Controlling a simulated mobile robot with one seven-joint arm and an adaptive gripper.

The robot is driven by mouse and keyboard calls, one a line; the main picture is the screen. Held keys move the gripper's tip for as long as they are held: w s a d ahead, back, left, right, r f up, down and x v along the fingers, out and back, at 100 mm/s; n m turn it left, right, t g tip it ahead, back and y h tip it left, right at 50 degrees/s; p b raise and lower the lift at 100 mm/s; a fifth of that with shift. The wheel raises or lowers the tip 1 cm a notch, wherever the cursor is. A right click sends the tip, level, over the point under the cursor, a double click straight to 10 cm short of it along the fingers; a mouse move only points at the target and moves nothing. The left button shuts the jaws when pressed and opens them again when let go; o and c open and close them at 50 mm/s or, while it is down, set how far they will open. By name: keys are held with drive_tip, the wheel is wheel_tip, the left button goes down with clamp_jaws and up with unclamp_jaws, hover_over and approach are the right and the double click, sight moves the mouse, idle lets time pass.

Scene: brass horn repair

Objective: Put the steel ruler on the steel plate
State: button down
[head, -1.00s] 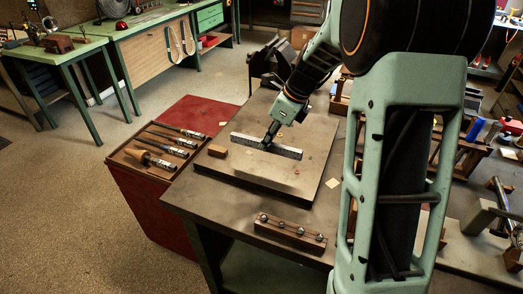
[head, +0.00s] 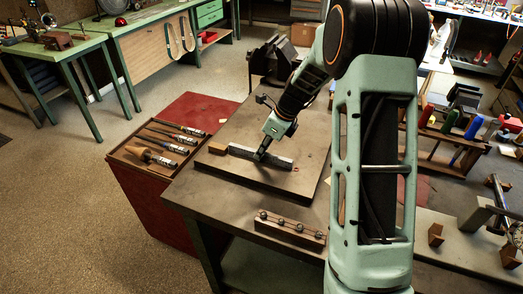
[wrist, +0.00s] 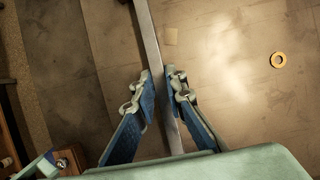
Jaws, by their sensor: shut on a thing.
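The steel ruler (head: 280,161) is a long, thin grey strip over the steel plate (head: 310,150), a broad flat slab on the bench. My gripper (head: 259,157) is shut on the ruler near its middle. In the wrist view the ruler (wrist: 150,40) runs lengthwise between the two blue-padded fingers of my gripper (wrist: 162,78), with the plate (wrist: 220,110) below it. The ruler is low over the plate; I cannot tell whether it touches. The fingers hide part of it.
A small wooden block (head: 218,148) lies at the plate's left, by the ruler's left end. A brass ring (wrist: 278,60) lies on the plate. A wooden rack (head: 290,229) stands at the bench front. A tool tray (head: 120,153) is on the red cabinet at left.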

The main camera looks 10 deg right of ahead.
drive_tip(key=c, duration=2)
unclamp_jaws()
drive_tip(key=shift+f, duration=0.1)
drive_tip(key=shift+o, duration=0.2)
drive_tip(key=v, duration=1.2)
